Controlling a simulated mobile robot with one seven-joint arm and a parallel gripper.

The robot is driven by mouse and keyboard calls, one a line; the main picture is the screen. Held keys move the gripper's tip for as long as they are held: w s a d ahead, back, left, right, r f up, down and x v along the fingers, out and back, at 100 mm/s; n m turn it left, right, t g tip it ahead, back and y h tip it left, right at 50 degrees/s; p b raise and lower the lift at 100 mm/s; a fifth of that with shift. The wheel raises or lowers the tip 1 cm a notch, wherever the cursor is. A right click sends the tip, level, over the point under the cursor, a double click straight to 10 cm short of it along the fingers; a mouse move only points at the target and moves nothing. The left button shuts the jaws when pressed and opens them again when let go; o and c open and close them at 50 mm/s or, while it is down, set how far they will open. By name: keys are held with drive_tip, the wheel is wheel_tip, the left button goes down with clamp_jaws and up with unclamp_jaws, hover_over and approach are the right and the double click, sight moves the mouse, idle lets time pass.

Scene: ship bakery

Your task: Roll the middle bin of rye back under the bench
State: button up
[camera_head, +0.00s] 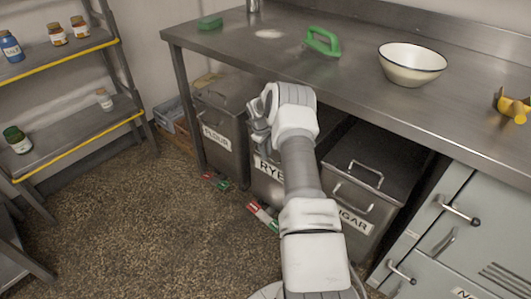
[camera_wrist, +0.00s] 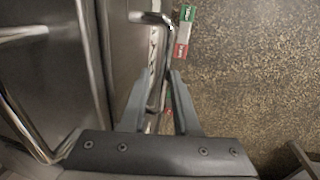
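The middle bin (camera_head: 266,187), grey metal and labelled RYE, stands beneath the bench (camera_head: 225,50) between the FLOUR bin (camera_head: 220,145) and the SUGAR bin (camera_head: 352,213). My arm hides much of its front and top. My gripper (camera_head: 258,118) is at the rye bin's upper front. In the wrist view the bin's front handle (camera_wrist: 169,40) runs down between my gripper's two fingers (camera_wrist: 160,82). The fingers stand apart, with a gap showing beside the bar. Whether either finger touches it I cannot tell.
Small red and green labelled pieces (camera_head: 264,217) lie on the speckled floor before the bins; more show in the wrist view (camera_wrist: 186,28). A shelf rack (camera_head: 75,135) stands left, drawers (camera_head: 470,225) right. A bowl (camera_head: 411,64) is on the bench. Open floor lies front left.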

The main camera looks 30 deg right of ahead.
drive_tip(key=o, duration=0.3)
drive_tip(key=shift+d, duration=0.1)
drive_tip(key=a+r+p, duration=0.1)
drive_tip(key=r, duration=0.4)
drive_tip(key=a+r+p, duration=0.1)
drive_tip(key=r+p, duration=0.1)
drive_tip(key=r, duration=0.4)
drive_tip(key=s+a+r+p, duration=0.1)
drive_tip(key=r, duration=0.5)
drive_tip(key=shift+p, duration=0.35)
